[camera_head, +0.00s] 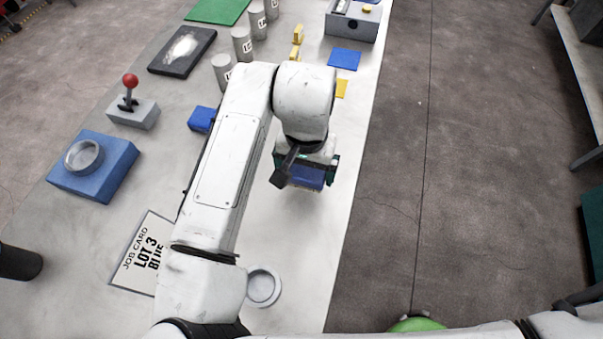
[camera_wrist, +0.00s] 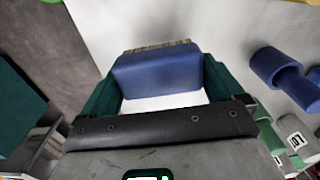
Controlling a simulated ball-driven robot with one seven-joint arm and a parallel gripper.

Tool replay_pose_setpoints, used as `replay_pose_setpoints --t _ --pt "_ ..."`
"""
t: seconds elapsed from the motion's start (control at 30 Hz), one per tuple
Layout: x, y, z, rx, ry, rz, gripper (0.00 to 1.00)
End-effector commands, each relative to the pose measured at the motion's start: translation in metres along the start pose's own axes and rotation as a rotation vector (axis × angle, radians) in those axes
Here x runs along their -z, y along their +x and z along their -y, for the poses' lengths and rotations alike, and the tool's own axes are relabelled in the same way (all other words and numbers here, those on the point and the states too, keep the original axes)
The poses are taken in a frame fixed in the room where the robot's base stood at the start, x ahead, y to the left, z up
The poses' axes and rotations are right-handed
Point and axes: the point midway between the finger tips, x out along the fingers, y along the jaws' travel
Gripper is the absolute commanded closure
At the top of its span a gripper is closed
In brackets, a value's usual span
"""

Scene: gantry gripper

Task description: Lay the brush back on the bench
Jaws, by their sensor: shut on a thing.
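My gripper (camera_head: 306,167) is over the right part of the pale bench (camera_head: 300,245). Its green fingers are shut on the brush (camera_head: 309,179), which has a blue body. In the wrist view the brush (camera_wrist: 155,76) sits between the two fingers, with a strip of tan bristles along its far edge. A soft shadow lies on the bench below it, and the brush looks to be a little above the surface. The exact gap cannot be told. My arm hides part of the bench around it.
A small white dish (camera_head: 263,286) stands nearer the front. A job card (camera_head: 146,256), a blue block with a ring (camera_head: 94,166) and a red-knobbed lever (camera_head: 130,95) are to the left. A blue square (camera_head: 344,59) lies behind. The bench's right edge is close; bare surface lies before the gripper.

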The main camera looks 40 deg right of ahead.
Motion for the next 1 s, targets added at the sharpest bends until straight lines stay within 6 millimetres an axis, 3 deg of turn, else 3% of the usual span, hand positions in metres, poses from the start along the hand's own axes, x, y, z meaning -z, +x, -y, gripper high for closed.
replay_pose_setpoints --t 0.33,0.73,0.77,0.83,1.0 --pt "-0.001 0.037 0.008 -0.001 0.0 0.0 0.34" --pt "-0.001 0.044 0.008 0.0 0.0 0.0 0.34" --pt "-0.001 0.044 0.008 0.001 0.0 0.0 0.04" --pt "-0.001 0.043 0.008 0.001 0.0 0.0 0.0" --pt "-0.001 0.043 0.008 0.001 0.0 0.0 0.0"
